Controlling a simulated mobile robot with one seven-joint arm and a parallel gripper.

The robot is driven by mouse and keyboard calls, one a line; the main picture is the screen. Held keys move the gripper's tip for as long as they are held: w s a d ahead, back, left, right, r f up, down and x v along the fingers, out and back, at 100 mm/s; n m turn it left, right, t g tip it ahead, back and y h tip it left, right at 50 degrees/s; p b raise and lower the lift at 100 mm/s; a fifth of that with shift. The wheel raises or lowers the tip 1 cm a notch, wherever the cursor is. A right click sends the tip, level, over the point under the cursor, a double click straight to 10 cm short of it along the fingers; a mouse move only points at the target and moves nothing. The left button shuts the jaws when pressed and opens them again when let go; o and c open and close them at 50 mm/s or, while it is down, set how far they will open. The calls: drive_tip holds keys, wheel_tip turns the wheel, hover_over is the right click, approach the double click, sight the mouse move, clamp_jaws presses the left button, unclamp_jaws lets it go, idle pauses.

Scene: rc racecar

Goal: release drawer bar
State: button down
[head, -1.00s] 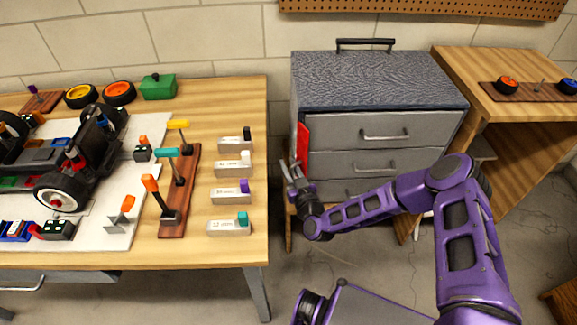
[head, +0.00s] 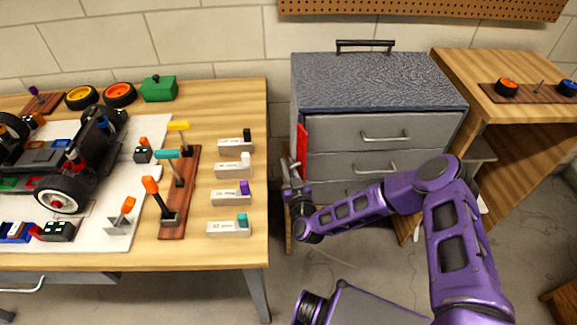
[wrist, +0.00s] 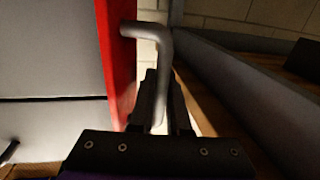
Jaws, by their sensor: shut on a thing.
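The red drawer bar (head: 301,148) stands upright at the left front edge of the grey drawer cabinet (head: 378,85). In the wrist view the bar (wrist: 113,55) fills a strip beside the grey drawer fronts. A bent grey handle (wrist: 162,48) sticks out from it. My gripper (head: 292,170) is at the lower left of the bar. In the wrist view its fingers (wrist: 160,92) are shut on the handle, one on each side. The handle's lower end is partly hidden between the fingers.
The workbench (head: 257,110) with the racecar and tools stands close to the left of my gripper, with a narrow gap before the cabinet. A wooden table (head: 455,65) stands to the right. The drawer fronts look closed.

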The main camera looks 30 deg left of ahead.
drive_tip(key=m+t+h, duration=0.2)
drive_tip(key=h, duration=0.1)
drive_tip(key=m+h, duration=0.1)
drive_tip(key=shift+w+a+t+h, duration=0.25)
drive_tip(key=shift+t+h, duration=0.15)
drive_tip(key=c, duration=1.2)
unclamp_jaws()
drive_tip(key=shift+o, duration=0.2)
drive_tip(key=p+v, duration=0.6)
drive_tip(key=v, duration=1.1)
drive_tip(key=shift+s+d, duration=0.1)
drive_tip(key=shift+s, duration=0.1)
